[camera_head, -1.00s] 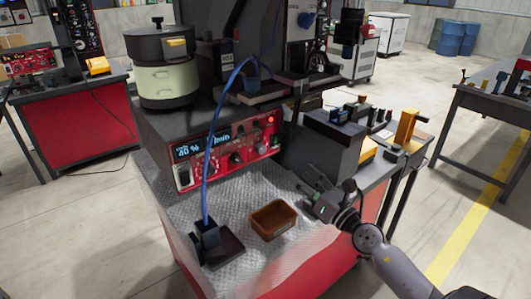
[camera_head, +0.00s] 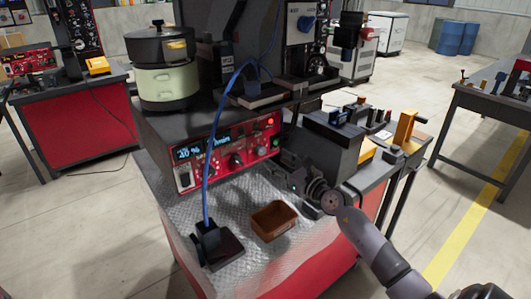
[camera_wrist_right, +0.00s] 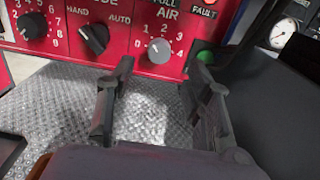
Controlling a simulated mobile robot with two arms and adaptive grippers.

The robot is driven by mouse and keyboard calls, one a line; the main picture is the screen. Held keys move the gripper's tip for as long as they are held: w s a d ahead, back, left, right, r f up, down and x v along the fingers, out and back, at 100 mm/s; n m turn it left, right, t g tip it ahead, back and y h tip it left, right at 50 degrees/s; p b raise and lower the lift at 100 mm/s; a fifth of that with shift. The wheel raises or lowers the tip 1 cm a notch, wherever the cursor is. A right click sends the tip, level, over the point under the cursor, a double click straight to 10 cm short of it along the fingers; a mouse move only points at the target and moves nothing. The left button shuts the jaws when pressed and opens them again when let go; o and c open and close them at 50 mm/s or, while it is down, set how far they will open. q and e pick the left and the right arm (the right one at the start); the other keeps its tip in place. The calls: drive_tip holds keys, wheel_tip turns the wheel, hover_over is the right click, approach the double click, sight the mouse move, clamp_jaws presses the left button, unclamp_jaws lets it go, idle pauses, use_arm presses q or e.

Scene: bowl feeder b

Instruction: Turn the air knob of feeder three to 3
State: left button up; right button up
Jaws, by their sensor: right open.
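The red control panel (camera_head: 183,177) is on the front of the feeder, with a lit display. In the right wrist view, the grey air knob (camera_wrist_right: 159,50) sits under the label AIR, with a scale from 0 to 4 around it. Its pointer setting is too small to read surely. My right gripper (camera_wrist_right: 163,72) is open, its two fingers apart below and on either side of the knob, and nothing is between them. In the head view my right gripper (camera_head: 281,166) is close to the panel's right end. My left gripper is not in view.
A black knob marked HAND and AUTO (camera_wrist_right: 94,39) and another numbered knob (camera_wrist_right: 33,25) are left of the air knob. A green button (camera_wrist_right: 205,56) is near the right finger. A brown tray (camera_head: 273,221) and a black block with blue cable (camera_head: 216,246) stand on the bench.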

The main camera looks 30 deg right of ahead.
sight(263, 150)
drive_tip(key=w, duration=0.4)
drive_tip(key=w+b, duration=0.1)
drive_tip(key=w, duration=0.1)
drive_tip(key=shift+w+a, duration=0.3)
drive_tip(key=shift+w, duration=0.05)
drive_tip(key=shift+c, duration=0.6)
clamp_jaws()
